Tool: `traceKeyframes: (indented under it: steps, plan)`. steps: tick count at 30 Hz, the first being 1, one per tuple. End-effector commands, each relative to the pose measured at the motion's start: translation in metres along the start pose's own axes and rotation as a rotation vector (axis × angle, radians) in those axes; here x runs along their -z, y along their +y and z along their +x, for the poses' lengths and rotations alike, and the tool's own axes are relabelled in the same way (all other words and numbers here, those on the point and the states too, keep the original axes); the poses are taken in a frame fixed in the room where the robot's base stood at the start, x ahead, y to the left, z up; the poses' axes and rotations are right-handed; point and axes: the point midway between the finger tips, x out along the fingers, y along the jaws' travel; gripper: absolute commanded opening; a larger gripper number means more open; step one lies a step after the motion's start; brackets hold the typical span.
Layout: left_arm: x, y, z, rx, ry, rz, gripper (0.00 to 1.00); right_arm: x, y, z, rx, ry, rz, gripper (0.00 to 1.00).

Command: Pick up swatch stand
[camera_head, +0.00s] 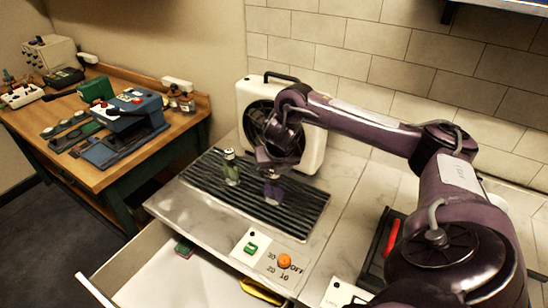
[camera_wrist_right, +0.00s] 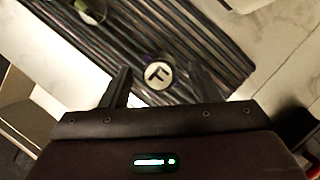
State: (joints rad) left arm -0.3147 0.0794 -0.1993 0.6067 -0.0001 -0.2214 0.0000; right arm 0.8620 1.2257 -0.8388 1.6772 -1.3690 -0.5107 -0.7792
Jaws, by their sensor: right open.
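A small purple item (camera_head: 273,192) stands on the dark ribbed mat (camera_head: 310,208), directly below my right gripper (camera_head: 270,168). In the right wrist view its round white top with a black F (camera_wrist_right: 158,74) shows between the two fingers of my right gripper (camera_wrist_right: 160,78), which are apart and not closed on it. A green item with a pale top (camera_head: 231,167) stands on the mat to the left; part of it shows at the top of the right wrist view (camera_wrist_right: 92,10). Neither is clearly labelled as the swatch stand. My left gripper is out of view.
A white fan-like unit (camera_head: 312,150) stands behind the mat against the tiled wall. An orange knob (camera_head: 284,261) sits at the counter's front, above an open drawer (camera_head: 170,280). A wooden side table (camera_head: 105,180) with several devices is at left.

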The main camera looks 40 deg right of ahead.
Motion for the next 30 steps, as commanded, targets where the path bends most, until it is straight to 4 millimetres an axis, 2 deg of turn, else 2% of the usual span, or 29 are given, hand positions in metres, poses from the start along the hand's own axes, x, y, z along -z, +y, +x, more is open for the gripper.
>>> traceKeyframes:
  steps: [1,6,11,14,17,27,30]
  plan:
    - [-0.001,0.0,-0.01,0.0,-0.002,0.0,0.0,0.001,-0.002,0.004,0.003,0.005,0.001,0.56]
    - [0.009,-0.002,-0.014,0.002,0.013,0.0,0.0,0.001,-0.001,0.026,-0.001,0.003,0.001,0.56]
    - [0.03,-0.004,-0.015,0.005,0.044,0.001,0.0,0.001,-0.001,0.031,0.0,0.001,0.0,0.56]
    - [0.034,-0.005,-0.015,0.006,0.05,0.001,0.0,0.001,-0.001,0.031,0.0,0.0,0.0,0.56]
    - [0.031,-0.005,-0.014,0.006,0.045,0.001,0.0,0.001,-0.001,0.031,0.0,0.0,0.0,0.45]
    - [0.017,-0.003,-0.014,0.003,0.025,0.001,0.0,0.001,-0.001,0.031,-0.001,0.0,0.0,0.01]
    - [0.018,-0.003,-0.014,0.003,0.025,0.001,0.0,0.001,-0.001,0.031,-0.001,0.0,0.0,0.0]
